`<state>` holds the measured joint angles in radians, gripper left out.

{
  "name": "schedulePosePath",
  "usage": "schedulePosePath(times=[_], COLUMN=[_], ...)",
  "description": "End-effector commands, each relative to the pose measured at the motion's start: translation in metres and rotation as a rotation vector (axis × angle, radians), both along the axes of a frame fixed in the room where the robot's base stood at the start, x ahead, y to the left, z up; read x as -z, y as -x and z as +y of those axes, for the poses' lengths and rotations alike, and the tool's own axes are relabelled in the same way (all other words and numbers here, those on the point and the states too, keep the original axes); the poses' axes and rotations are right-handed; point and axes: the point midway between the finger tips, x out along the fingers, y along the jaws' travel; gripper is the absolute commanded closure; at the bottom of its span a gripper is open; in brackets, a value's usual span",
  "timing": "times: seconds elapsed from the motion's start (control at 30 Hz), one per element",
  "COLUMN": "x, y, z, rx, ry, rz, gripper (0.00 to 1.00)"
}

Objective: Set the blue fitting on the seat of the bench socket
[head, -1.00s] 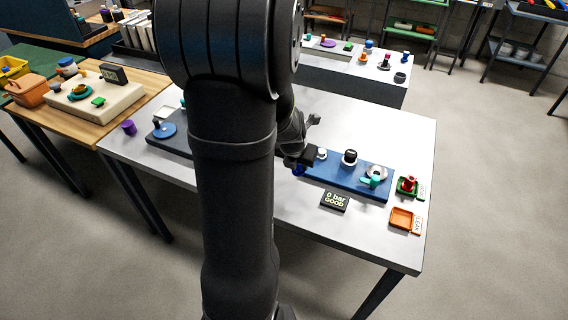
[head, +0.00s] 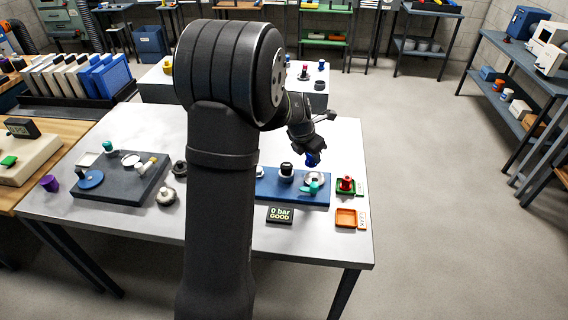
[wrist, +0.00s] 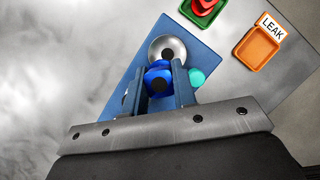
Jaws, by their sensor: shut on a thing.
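My gripper (head: 311,152) is shut on the blue fitting (head: 313,160), over the right end of the blue board (head: 262,188). In the wrist view the blue fitting (wrist: 158,73) sits between the two fingers (wrist: 158,88). The bench socket, a round silver piece (head: 316,177), is on the board just below the fitting. In the wrist view the socket (wrist: 170,43) shows beyond the fitting, which hides part of it. I cannot tell whether the fitting touches it. A teal handle (head: 311,188) is beside the socket.
To the right are a green tray (head: 341,191) with a red piece and an empty orange tray (head: 346,217) by a LEAK label (wrist: 270,26). A gauge display (head: 280,215) reads 0 bar GOOD.

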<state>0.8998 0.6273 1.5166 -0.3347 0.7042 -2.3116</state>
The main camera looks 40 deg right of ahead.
Motion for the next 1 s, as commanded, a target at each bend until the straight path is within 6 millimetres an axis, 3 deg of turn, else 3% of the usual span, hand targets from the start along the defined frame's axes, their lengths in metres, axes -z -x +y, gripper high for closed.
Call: schedulePosePath(times=[0.17, 0.7, 1.0], x=[0.004, 0.056, 0.069], y=[0.005, 0.005, 0.005], z=[-0.019, -0.018, -0.018], rx=[0.066, 0.065, 0.065], ry=[0.007, 0.007, 0.007], rz=[0.0, 0.001, -0.001], gripper=[0.99, 0.99, 0.99])
